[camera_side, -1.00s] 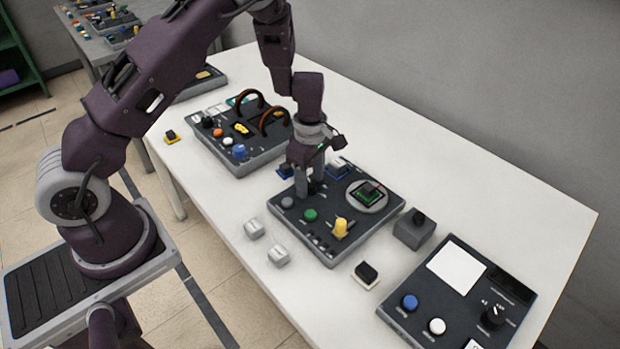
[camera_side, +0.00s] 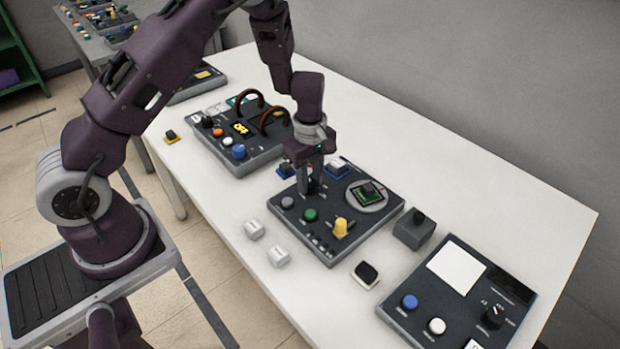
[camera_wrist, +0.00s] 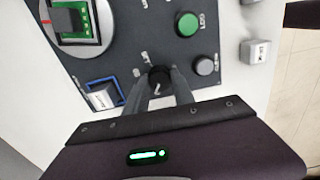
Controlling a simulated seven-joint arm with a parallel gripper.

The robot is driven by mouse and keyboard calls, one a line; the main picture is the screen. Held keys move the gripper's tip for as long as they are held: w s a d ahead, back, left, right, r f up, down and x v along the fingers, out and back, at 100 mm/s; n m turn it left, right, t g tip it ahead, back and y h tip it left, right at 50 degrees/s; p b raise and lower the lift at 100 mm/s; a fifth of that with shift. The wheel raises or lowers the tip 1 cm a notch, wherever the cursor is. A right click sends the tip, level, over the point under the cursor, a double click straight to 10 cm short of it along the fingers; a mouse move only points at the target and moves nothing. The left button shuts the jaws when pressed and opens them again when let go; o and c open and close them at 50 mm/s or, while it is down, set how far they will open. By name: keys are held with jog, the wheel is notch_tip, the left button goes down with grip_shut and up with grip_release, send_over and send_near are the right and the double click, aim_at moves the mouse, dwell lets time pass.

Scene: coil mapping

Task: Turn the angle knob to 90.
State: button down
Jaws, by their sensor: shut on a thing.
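A black knob (camera_wrist: 158,73) with a white pointer line sits on the dark panel (camera_wrist: 120,45) in the wrist view. My gripper (camera_wrist: 158,80) is shut on this knob, one finger on each side. In the side view my gripper (camera_side: 309,184) points down at the back left part of the panel (camera_side: 318,222), and its fingers hide most of the knob. The labels around the knob are too small to read. A round grey plate (camera_side: 367,206) on the same panel carries a small green board (camera_side: 368,192).
A blue-framed block (camera_wrist: 102,97) stands close beside my fingers. Another panel with cable loops (camera_side: 262,110) lies behind. White blocks (camera_side: 254,229) lie in front.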

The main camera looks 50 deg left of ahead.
aim_at(310, 182)
jog(key=m, duration=1.1)
jog(key=shift+w+m, duration=0.1)
jog(key=shift+m, duration=1.7)
jog(key=c, duration=1.1)
grip_release()
jog(key=shift+o, duration=0.2)
jog(key=shift+r, duration=0.1)
notch_tip(310, 182, up, 7)
jog(key=shift+f, duration=0.1)
